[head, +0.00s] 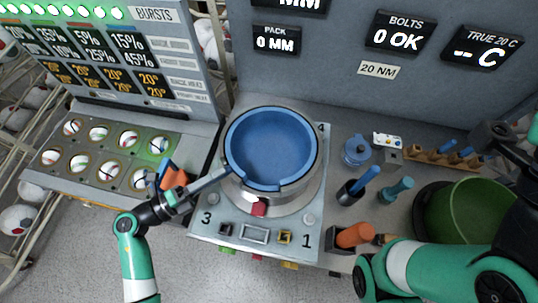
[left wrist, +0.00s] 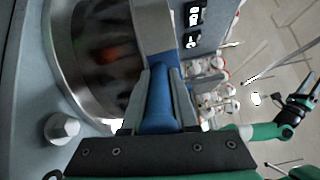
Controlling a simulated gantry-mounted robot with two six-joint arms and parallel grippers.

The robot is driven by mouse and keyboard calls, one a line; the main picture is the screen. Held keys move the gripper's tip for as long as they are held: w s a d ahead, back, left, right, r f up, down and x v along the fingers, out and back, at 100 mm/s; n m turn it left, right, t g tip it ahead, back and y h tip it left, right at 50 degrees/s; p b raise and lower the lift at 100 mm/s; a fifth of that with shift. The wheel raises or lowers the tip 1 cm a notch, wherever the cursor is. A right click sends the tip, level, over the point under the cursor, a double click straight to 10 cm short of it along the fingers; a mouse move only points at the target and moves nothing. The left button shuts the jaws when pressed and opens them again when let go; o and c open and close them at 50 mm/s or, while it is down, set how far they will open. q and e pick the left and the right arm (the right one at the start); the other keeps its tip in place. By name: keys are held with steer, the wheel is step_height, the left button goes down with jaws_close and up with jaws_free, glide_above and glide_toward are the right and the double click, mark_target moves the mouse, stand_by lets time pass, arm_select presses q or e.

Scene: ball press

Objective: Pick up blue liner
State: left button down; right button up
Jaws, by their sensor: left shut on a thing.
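The blue liner (head: 270,145) is a round, wide blue shell with an open top. It sits in the round metal chamber (head: 257,195) of the press. My left gripper (head: 226,171) reaches in from the lower left and is shut on the liner's near-left edge. In the left wrist view the blue piece (left wrist: 159,100) lies between the two fingers. The fingers hide part of that edge. A dark end part of my right arm (head: 497,132) shows at the right edge, away from the liner; its jaws are not clear.
A panel of balls in round seats (head: 98,172) stands to the left. To the right are a small blue pot (head: 356,151), dark holders with blue and orange handles (head: 355,235), and a green bucket (head: 468,212). A grey wall with displays closes the back.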

arm_select(q)
steer(key=shift+r, duration=0.25)
